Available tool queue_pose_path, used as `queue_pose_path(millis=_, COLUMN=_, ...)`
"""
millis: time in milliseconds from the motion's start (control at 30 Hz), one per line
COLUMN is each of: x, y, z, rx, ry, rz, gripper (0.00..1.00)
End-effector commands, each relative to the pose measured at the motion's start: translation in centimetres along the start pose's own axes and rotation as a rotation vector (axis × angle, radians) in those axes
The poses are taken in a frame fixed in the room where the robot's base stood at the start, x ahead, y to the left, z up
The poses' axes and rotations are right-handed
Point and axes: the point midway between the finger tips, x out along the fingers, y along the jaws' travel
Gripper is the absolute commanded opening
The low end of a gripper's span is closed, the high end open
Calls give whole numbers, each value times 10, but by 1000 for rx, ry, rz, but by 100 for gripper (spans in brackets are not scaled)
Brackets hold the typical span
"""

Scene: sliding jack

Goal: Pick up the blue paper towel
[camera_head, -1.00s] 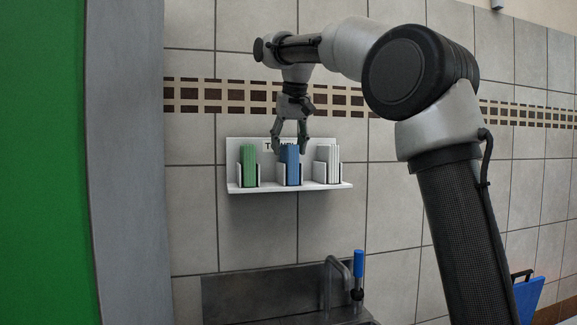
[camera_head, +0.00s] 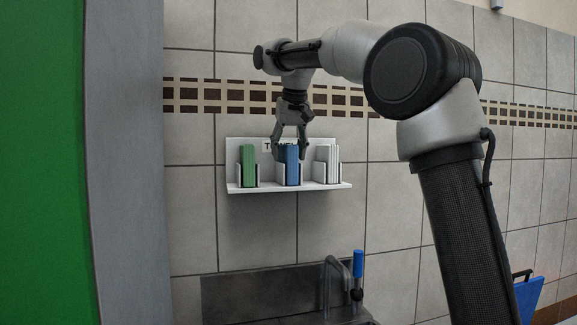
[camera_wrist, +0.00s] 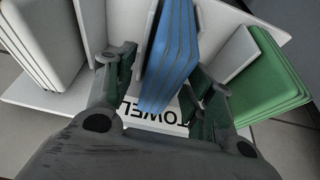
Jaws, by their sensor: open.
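The blue paper towel stack (camera_head: 292,166) stands upright in the middle slot of a white wall shelf (camera_head: 236,188). It also shows in the wrist view (camera_wrist: 172,58), rising between my fingers. My gripper (camera_head: 290,152) points down over the top of the blue stack and is open, with a finger on each side of it. In the wrist view my gripper (camera_wrist: 160,85) has a visible gap between the right finger and the blue stack; the left finger is close to a white divider.
Green towels (camera_head: 249,166) stand left of the blue stack and white towels (camera_head: 328,166) stand right of it, close to my fingers. A sink with a faucet (camera_head: 340,272) and a blue-handled item (camera_head: 358,266) is below. The tiled wall is directly behind the shelf.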

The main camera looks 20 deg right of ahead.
Motion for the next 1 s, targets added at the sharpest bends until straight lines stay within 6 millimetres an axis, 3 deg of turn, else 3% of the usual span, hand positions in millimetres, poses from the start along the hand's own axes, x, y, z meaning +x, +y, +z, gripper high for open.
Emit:
queue_pose_path(millis=133, x=0, y=0, z=0, rx=0, ry=0, rz=0, gripper=50)
queue_pose_path(millis=367, x=0, y=0, z=0, rx=0, ry=0, rz=0, gripper=8)
queue_pose_path(millis=767, x=-3, y=0, z=-2, rx=0, ry=0, rz=0, gripper=8)
queue_pose_path(millis=1000, x=-27, y=0, z=-8, rx=0, ry=2, rz=0, gripper=8)
